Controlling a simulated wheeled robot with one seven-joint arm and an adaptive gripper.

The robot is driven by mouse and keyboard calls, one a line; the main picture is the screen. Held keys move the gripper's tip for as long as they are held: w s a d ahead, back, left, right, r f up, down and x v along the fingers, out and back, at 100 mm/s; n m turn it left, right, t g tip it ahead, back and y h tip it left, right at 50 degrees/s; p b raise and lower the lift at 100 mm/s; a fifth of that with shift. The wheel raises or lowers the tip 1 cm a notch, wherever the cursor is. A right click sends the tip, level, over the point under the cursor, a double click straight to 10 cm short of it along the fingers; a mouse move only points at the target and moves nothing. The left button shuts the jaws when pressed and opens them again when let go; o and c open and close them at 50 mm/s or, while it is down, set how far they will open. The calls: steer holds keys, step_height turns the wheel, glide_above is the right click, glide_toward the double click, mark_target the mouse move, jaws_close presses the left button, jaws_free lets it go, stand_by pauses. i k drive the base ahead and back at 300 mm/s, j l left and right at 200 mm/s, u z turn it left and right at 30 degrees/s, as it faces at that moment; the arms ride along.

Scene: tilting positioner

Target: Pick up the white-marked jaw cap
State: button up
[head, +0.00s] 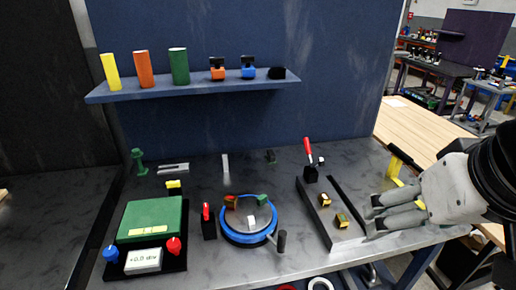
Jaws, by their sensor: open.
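A small white-faced block (251,222) sits near the front of the round grey disc with a blue ring (234,240); it appears to be the white-marked jaw cap. A red-marked block (230,202) and a green-marked block (262,199) sit farther back on the same disc. My gripper (374,217) is at the right, with its fingers apart and pointing left. It is empty, beyond the right side of the dark plate and well away from the disc. Fine marks on the blocks are too small to tell.
A dark plate (318,222) with two yellow-and-black blocks and a red-handled clamp (308,155) stands between disc and gripper. A black crank handle (282,240) rises at the disc's right. A green box (150,220) is at left; a shelf (190,88) hangs behind.

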mark_target(324, 198)
steer(key=u, duration=0.65)
steer(key=i+j+z, duration=0.3)
steer(key=z, duration=0.6)
steer(key=i+l+u, duration=0.2)
steer(key=i+l, duration=0.2)
steer(key=k, duration=0.65)
steer(key=i+j+z, duration=0.2)
steer(key=z, duration=0.25)
steer(key=i+j+z, duration=0.3)
steer(key=z, duration=0.2)
